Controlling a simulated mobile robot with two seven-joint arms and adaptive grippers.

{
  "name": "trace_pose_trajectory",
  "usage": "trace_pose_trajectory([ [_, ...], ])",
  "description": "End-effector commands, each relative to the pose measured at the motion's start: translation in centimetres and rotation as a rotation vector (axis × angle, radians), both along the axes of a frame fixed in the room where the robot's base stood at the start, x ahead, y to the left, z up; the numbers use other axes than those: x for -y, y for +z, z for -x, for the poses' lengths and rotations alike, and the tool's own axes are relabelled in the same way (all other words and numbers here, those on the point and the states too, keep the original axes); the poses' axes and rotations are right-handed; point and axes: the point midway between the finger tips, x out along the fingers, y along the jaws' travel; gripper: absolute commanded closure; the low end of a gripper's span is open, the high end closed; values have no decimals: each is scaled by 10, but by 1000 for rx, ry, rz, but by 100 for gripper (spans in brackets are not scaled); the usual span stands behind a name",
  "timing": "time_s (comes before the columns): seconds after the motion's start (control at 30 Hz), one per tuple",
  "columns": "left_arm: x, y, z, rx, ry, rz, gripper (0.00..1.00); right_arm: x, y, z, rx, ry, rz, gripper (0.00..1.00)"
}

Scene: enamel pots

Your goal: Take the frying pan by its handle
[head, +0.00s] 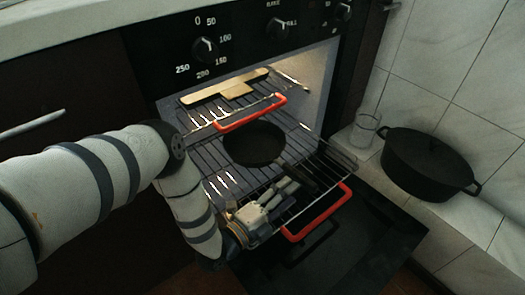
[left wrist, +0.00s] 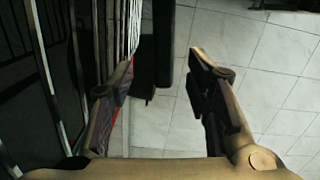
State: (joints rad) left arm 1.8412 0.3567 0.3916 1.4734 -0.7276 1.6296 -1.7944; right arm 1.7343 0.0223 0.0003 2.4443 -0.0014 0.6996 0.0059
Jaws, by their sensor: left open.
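The black frying pan (head: 254,143) rests on the pulled-out oven rack, its round body toward the oven. Its dark handle (head: 300,177) points toward the lower right of the head view. My left gripper (head: 292,190) is just below and beside that handle, its fingers pointing toward it. In the left wrist view the fingers (left wrist: 162,72) are spread apart with nothing gripped. A dark upright bar, probably the handle, shows between and beyond the fingertips; whether a finger touches it I cannot tell. My right gripper does not show.
The wire oven rack (head: 213,185) lies under the pan. Red grips show on the rack fronts, one behind the pan (head: 250,112) and one in front (head: 317,214). A wooden board (head: 225,90) is deeper inside.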

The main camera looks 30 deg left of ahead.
Motion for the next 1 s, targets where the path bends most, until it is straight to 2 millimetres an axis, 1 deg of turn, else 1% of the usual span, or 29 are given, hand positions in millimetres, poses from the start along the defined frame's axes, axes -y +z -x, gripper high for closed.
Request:
trace_pose_trajectory([
  [0.03,2,-3,-7,-1,1,1,56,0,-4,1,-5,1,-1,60],
  [0.17,4,-2,-23,0,2,0,56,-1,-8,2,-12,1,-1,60],
  [0.3,6,0,-51,-1,2,2,56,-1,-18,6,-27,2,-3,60],
  [0.4,11,0,-64,-1,1,1,56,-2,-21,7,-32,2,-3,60],
  [0.5,12,3,-68,0,0,0,56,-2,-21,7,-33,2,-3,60],
  [0.63,12,4,-68,0,0,0,56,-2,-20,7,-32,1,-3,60],
  [0.67,12,4,-68,0,0,0,58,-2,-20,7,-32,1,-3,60],
  [0.7,12,4,-68,0,0,0,67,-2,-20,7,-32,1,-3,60],
  [0.77,12,4,-68,0,0,0,81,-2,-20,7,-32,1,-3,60],
  [0.8,12,4,-67,0,0,0,90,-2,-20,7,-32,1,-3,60],
  [0.83,12,4,-67,0,0,0,97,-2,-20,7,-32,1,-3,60],
  [0.87,12,4,-67,0,0,0,100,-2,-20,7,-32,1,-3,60],
  [1.0,12,4,-67,0,1,0,100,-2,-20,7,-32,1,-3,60],
])
